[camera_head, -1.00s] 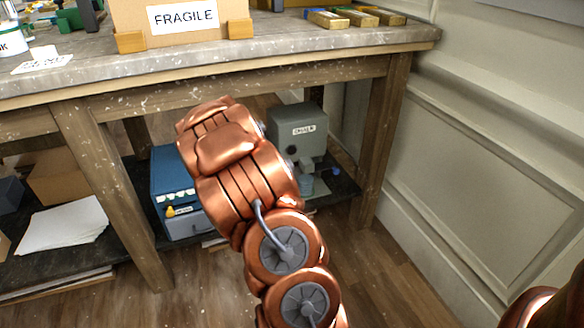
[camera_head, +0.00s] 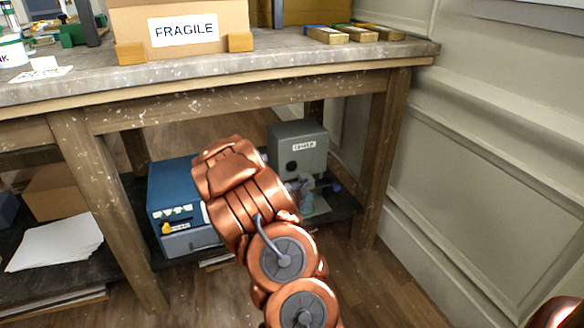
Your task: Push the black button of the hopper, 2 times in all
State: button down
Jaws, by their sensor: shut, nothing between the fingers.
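The hopper (camera_head: 312,138) is a grey box with a small white label, standing on the lower shelf under the table. Its round black button (camera_head: 291,166) shows on its front, low and left of the label. I cannot tell whether anything touches the button.
A blue box with a grey drawer (camera_head: 172,190) stands left of the hopper, partly behind my arm. The tabletop edge (camera_head: 330,72) runs above, and a wooden leg (camera_head: 384,150) stands to the right. White paper (camera_head: 55,238) lies on the shelf at left.

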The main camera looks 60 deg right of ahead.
jog(key=shift+w+d+p, duration=0.5)
jog(key=shift+w+d, duration=0.15)
jog(key=shift+w, duration=0.35)
jog(key=shift+w+d+p, duration=0.45)
jog(key=shift+w+d, duration=0.15)
jog(key=shift+w, duration=0.35)
jog(key=shift+w+d+p, duration=0.5)
jog(key=shift+w+d, duration=0.15)
jog(key=shift+w, duration=0.35)
jog(key=shift+w+d+r+p, duration=0.1)
jog(key=shift+w+d+p, duration=0.2)
jog(key=shift+w+d, duration=0.25)
jog(key=shift+a, duration=0.2)
jog(key=shift+s+a+b, duration=0.35)
jog(key=shift+s+b, duration=0.2)
jog(key=shift+s, duration=0.05)
dwell(0.4)
jog(key=shift+s+a+b, duration=0.65)
jog(key=shift+s+a, duration=0.05)
jog(key=shift+s, duration=0.35)
jog(key=shift+s+a+b, duration=0.65)
jog(key=shift+s+a, duration=0.05)
jog(key=shift+s, duration=0.3)
